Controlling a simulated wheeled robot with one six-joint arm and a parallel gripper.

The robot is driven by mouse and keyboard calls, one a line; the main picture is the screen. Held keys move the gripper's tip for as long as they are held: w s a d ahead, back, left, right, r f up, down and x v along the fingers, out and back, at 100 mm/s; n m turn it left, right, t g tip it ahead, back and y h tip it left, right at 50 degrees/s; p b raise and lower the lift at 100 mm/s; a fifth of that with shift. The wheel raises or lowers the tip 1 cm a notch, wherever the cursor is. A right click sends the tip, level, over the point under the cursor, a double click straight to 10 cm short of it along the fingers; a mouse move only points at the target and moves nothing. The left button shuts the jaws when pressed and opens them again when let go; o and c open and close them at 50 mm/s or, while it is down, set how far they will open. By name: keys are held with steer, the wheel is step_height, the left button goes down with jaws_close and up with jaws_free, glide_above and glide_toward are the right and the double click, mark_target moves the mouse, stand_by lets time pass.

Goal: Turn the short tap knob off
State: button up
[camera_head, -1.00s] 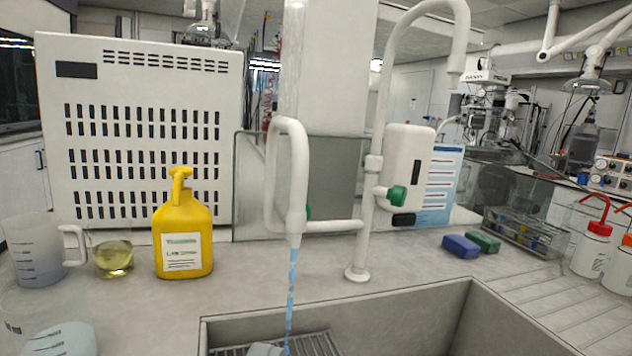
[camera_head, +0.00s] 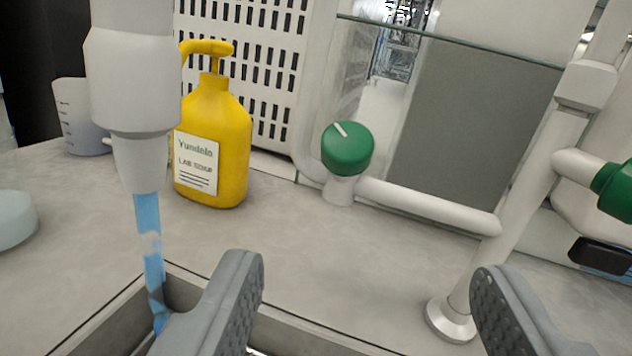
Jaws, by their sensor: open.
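The short tap has a green round knob (camera_head: 347,149) with a white mark, on a white side pipe behind the spout. The short tap's white spout (camera_head: 136,95) is close at the left, and blue water (camera_head: 150,255) runs from it into the sink. My gripper (camera_head: 365,290) is open and empty at the bottom of the view, its two grey fingers wide apart. The knob stands beyond and above the fingers, between them from side to side and touching neither. The spout partly hides the left side of the scene.
A yellow lab soap bottle (camera_head: 215,150) stands left of the knob. The tall tap's white post (camera_head: 520,190) rises at the right with its own green knob (camera_head: 615,188) at the edge. A glass screen (camera_head: 470,120) stands behind. The sink (camera_head: 110,320) lies below.

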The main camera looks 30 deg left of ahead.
mark_target(348, 162)
steer(key=shift+g+y, duration=0.3)
steer(key=x, duration=0.6)
steer(key=f+x, duration=0.1)
steer(key=x, duration=1.1)
steer(key=shift+w+d+f, duration=0.2)
steer(key=shift+w, duration=0.15)
steer(key=c, duration=1)
